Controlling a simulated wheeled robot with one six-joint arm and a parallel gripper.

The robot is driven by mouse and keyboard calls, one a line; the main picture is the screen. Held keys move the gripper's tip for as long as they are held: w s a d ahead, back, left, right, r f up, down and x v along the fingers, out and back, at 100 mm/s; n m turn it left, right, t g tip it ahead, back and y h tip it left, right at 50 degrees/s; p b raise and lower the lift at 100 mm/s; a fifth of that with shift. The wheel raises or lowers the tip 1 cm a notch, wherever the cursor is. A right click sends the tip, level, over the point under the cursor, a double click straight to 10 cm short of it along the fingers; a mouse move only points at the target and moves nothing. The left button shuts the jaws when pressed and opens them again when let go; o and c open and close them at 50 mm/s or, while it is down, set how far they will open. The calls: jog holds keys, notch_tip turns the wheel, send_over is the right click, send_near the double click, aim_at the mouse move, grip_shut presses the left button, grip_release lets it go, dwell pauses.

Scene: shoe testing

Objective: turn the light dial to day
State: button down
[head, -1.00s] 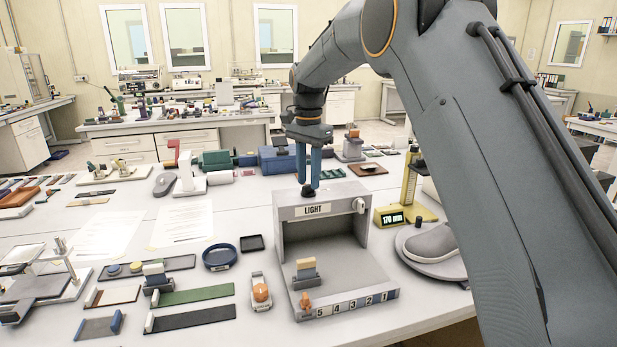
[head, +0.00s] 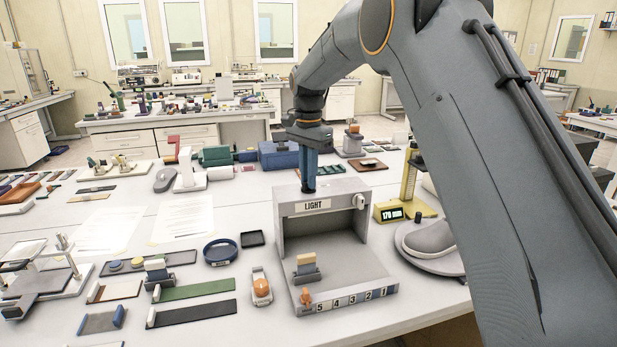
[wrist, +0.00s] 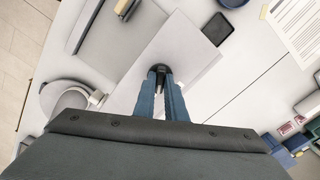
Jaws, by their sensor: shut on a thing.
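The grey light box (head: 375,262) with a "LIGHT" label stands on the white table in the head view. Its dial is on the top panel, mostly behind my fingers in that view. In the wrist view the dark dial (wrist: 160,69) shows between my fingertips on the pale box top (wrist: 192,50). My gripper (head: 308,188) points straight down with its blue fingers shut on the dial; it also shows in the wrist view (wrist: 160,76). No day mark or dial setting can be read in either view.
A yellow meter (head: 392,213) and a grey round stand (head: 425,262) with a shoe-like form are right of the box. A blue round dish (head: 221,252) and an orange-topped device (head: 261,287) are on its left. A block on a holder (head: 306,267) sits inside the box.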

jog(key=n, duration=0.5)
jog(key=shift+n, duration=0.4)
jog(key=n, duration=0.5)
jog(key=shift+n+b, duration=0.3)
jog(key=shift+b, duration=0.1)
jog(key=c, duration=1.8)
grip_release()
jog(key=shift+r+b, duration=1.25)
jog(key=shift+r, duration=2.7)
